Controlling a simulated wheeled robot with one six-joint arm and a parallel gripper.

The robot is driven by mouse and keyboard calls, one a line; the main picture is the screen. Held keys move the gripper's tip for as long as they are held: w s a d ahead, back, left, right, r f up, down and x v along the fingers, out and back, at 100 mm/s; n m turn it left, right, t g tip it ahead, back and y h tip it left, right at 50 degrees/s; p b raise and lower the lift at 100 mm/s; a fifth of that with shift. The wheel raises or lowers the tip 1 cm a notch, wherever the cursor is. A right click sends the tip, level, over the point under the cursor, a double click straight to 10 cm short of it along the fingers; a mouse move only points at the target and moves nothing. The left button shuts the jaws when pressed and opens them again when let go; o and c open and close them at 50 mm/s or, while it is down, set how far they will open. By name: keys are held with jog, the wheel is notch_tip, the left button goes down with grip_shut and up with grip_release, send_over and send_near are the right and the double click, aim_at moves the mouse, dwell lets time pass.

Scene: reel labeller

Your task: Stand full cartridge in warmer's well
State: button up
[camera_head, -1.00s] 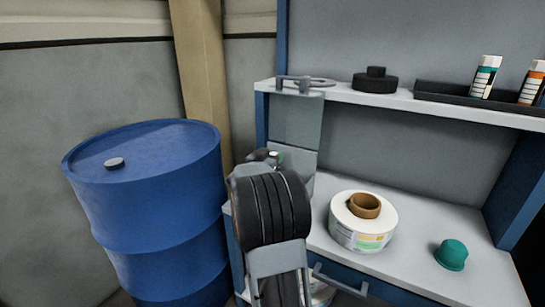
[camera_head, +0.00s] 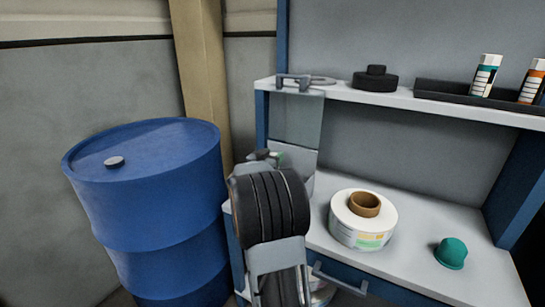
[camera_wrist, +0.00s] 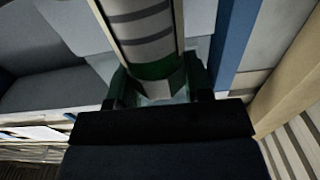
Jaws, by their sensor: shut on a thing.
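My gripper (camera_wrist: 158,88) is shut on a cartridge (camera_wrist: 148,35) with a white body, grey bands and a green band near the jaws. The cartridge reaches up past the top edge of the wrist view, so its far end is out of sight. In the head view my gripper (camera_head: 264,156) is small and mostly hidden behind my own arm, in front of a grey upright panel (camera_head: 297,120) with a handle on top. This panel seems to be part of the warmer. The well does not show, and I cannot tell whether the cartridge touches anything.
A blue drum (camera_head: 150,215) stands left of the bench. On the worktop (camera_head: 400,240) are a white label reel (camera_head: 350,235) with a brown core and a teal cap (camera_head: 451,254). The shelf holds a black knobbed disc (camera_head: 375,82) and a black rack (camera_head: 447,93) with two cartridges.

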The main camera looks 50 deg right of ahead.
jog(key=shift+f, duration=0.3)
jog(key=o, duration=1)
jog(key=shift+p+v, duration=0.85)
jog(key=shift+v, duration=4.7)
